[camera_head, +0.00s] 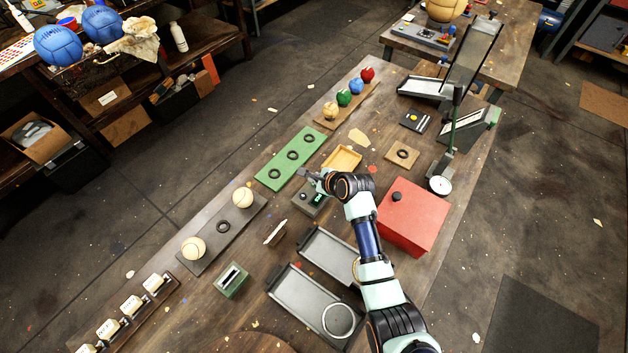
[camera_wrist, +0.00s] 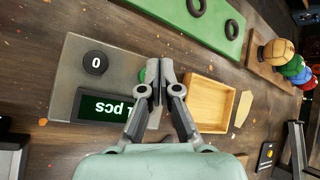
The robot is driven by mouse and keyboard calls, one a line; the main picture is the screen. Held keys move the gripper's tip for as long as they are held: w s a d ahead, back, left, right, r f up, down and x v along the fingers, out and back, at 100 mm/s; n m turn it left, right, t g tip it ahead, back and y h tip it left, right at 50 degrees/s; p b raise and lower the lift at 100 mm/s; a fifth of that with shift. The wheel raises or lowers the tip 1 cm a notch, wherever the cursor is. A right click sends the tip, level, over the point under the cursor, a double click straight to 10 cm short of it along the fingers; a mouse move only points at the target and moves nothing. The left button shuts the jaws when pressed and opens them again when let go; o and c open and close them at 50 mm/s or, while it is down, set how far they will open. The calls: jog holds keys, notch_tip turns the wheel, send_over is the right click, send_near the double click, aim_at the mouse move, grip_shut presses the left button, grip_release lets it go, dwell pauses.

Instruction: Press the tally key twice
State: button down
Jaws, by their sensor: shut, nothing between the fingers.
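The tally device (camera_wrist: 66,85) is a grey box with a lit green display (camera_wrist: 105,107), a round black button marked 0 (camera_wrist: 95,64) and a green key (camera_wrist: 141,75). In the head view the device (camera_head: 303,201) lies beneath my gripper (camera_head: 312,174).
A wooden tray (camera_wrist: 207,100) lies just right of the fingers in the wrist view. A green board with black rings (camera_head: 277,174) lies behind the device. A red box (camera_head: 415,220) stands right of my arm, and grey trays (camera_head: 290,300) lie in front.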

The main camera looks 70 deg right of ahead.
jog(key=shift+r, duration=0.35)
notch_tip(320, 180, up, 5)
jog(key=p, duration=0.6)
jog(key=shift+r, duration=0.15)
dwell(1.7)
notch_tip(320, 180, up, 4)
jog(key=shift+f+p, duration=0.2)
jog(key=shift+p, duration=0.2)
jog(key=shift+f, duration=0.1)
